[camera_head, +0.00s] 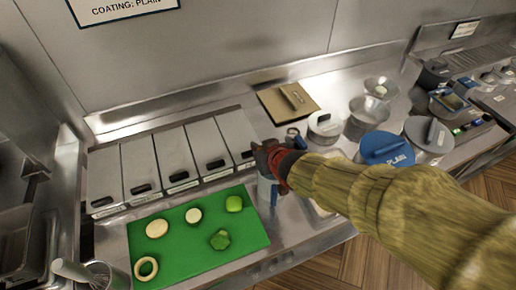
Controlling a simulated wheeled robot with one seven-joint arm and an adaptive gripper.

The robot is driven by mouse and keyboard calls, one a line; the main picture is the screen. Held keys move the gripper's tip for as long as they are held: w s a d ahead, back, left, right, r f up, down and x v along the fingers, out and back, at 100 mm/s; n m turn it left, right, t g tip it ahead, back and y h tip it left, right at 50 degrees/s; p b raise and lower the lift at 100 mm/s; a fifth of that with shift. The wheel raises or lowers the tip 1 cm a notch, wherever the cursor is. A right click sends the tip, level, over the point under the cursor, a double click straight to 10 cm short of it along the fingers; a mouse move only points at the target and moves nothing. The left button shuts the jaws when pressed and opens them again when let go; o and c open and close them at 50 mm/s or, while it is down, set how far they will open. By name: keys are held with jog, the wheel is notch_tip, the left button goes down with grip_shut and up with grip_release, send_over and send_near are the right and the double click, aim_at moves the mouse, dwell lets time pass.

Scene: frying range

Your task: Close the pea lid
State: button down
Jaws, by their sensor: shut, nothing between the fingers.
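A row of several grey metal bins with flat lids and dark handles runs along the left of the counter. All of these lids look shut and lie flat. The labels on their front edge are too small to read, so I cannot tell which is the pea lid. My gripper (262,160) is at the front right of the row, by the handle of the rightmost lid (235,135). It is shut and empty. I cannot tell whether it touches that lid. My arm hides the counter to the right.
A green cutting board (180,251) with several vegetable pieces lies in front of the bins. A brown board (273,105) lies behind my gripper.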

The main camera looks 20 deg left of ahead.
jog(key=v, duration=0.7)
dwell(0.3)
jog(key=shift+s+d+r, duration=0.1)
jog(key=shift+d+r, duration=0.05)
jog(key=shift+d, duration=0.1)
jog(key=d+r+m+t+h, duration=0.1)
jog(key=d+r+m+h, duration=0.15)
jog(key=d, duration=0.75)
jog(key=d+r+m+h, duration=0.2)
jog(key=d+h, duration=0.1)
jog(key=d, duration=0.7)
jog(key=s+d+r+m+g+h, duration=0.1)
jog(key=s+d+m+g, duration=0.2)
jog(key=s+d, duration=0.8)
jog(key=s, duration=0.3)
jog(key=shift+s+r, duration=0.15)
jog(key=shift+s, duration=0.05)
jog(key=shift+m, duration=0.25)
